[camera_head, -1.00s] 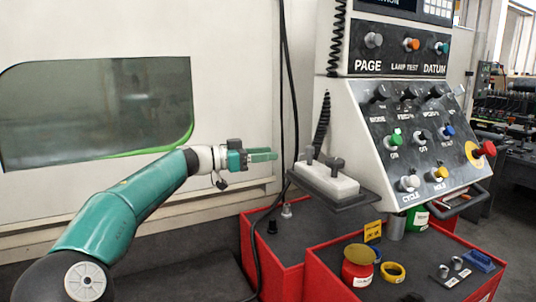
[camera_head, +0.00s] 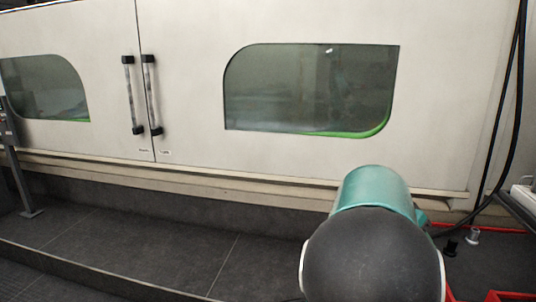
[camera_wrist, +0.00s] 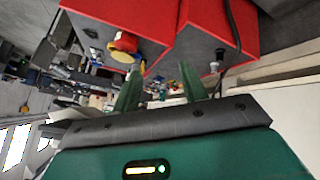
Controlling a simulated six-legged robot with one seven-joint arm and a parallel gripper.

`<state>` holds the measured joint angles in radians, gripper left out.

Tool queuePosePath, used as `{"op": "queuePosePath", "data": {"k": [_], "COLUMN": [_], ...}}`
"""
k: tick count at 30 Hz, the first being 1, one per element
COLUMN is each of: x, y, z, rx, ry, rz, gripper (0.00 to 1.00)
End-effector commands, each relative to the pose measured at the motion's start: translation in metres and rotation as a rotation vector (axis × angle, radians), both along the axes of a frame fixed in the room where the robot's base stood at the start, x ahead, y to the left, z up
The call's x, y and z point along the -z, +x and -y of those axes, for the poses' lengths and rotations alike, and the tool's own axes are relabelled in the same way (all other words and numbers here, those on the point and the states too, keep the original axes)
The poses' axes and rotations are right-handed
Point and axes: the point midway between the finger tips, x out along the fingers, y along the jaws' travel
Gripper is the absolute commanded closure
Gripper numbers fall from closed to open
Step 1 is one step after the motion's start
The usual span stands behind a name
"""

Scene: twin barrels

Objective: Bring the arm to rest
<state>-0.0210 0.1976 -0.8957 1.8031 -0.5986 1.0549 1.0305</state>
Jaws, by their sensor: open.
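My gripper (camera_wrist: 160,90) shows in the wrist view with its two green fingers spread apart and nothing between them. Its dark bar and green housing fill the bottom of that view. In the head view only my teal and black arm links show, at the lower right, in front of the machine's base. My gripper is hidden in that view.
A white machine (camera_head: 190,80) with two windows and paired door handles (camera_head: 140,95) spans the head view. Dark floor (camera_head: 150,240) lies clear in front. Black cables hang at the right.

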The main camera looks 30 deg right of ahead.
Motion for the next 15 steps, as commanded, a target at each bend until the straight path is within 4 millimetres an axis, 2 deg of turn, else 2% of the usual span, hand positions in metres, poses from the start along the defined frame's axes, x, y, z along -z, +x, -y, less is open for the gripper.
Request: {"op": "queuePosePath", "data": {"k": [1,4,9,15], "x": [0.009,0.022,0.026,0.016], "y": [0.01,0.031,0.055,0.055], "z": [-0.024,-0.075,-0.17,-0.285], "rx": [-0.085,-0.267,-0.601,-1.011], "ry": [0.076,0.203,0.358,0.44], "rz": [0.035,0.085,0.157,0.203], "gripper": [0.57,0.57,0.57,0.57]}}
